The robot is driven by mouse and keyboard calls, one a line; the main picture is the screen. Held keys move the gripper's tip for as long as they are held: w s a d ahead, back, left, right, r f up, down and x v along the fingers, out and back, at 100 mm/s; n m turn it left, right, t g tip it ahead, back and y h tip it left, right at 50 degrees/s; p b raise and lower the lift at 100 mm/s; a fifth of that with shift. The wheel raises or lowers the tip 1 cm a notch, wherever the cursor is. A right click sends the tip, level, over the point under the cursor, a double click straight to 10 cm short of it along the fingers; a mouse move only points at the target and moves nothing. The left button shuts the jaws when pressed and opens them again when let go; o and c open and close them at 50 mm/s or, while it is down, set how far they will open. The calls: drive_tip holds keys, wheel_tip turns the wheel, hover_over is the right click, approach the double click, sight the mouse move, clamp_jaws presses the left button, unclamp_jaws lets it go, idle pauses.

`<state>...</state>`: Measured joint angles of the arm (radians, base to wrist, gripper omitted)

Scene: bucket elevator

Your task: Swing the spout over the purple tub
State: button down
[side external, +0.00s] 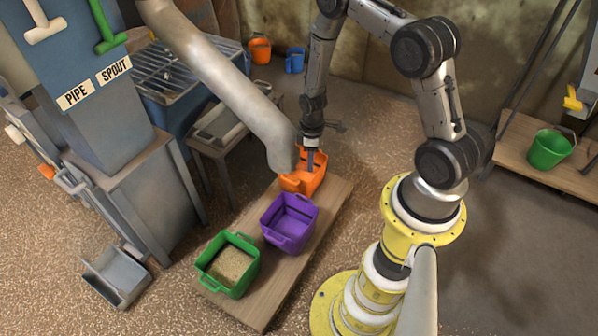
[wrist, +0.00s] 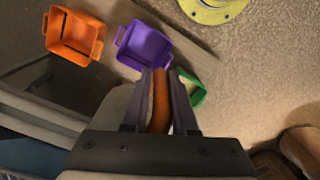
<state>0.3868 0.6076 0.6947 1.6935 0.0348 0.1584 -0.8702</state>
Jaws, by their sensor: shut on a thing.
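The grey spout (side external: 235,95) slopes down from the upper left in the side view. Its lower end overlaps the orange tub (side external: 305,183) in that picture. The purple tub (side external: 289,220) stands on the plank, between the orange tub and the green tub. It looks empty and also shows in the wrist view (wrist: 144,47). My gripper (side external: 311,162) is at the spout's lower end. In the wrist view its fingers (wrist: 158,100) are closed on an orange-brown handle (wrist: 160,95), beside a pale grey surface, apparently the spout. The exact grip is partly hidden.
The green tub (side external: 228,264), holding grain-like material, stands at the plank's near end. The wooden plank (side external: 327,205) carries the tubs. Another green bucket (side external: 549,149) sits on a right-hand bench.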

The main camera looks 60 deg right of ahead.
drive_tip(key=shift+w+d+r, duration=0.1)
drive_tip(key=shift+w+d, duration=0.15)
drive_tip(key=shift+d, duration=0.2)
drive_tip(key=shift+w+d+r, duration=0.1)
drive_tip(key=shift+w+d, duration=0.1)
drive_tip(key=shift+d, duration=0.25)
drive_tip(key=c, duration=1)
unclamp_jaws()
drive_tip(key=shift+f, duration=0.1)
drive_tip(key=shift+o, duration=1.2)
drive_tip(key=shift+s, duration=0.15)
drive_tip(key=shift+a, duration=0.1)
wheel_tip(320, 180, up, 14)
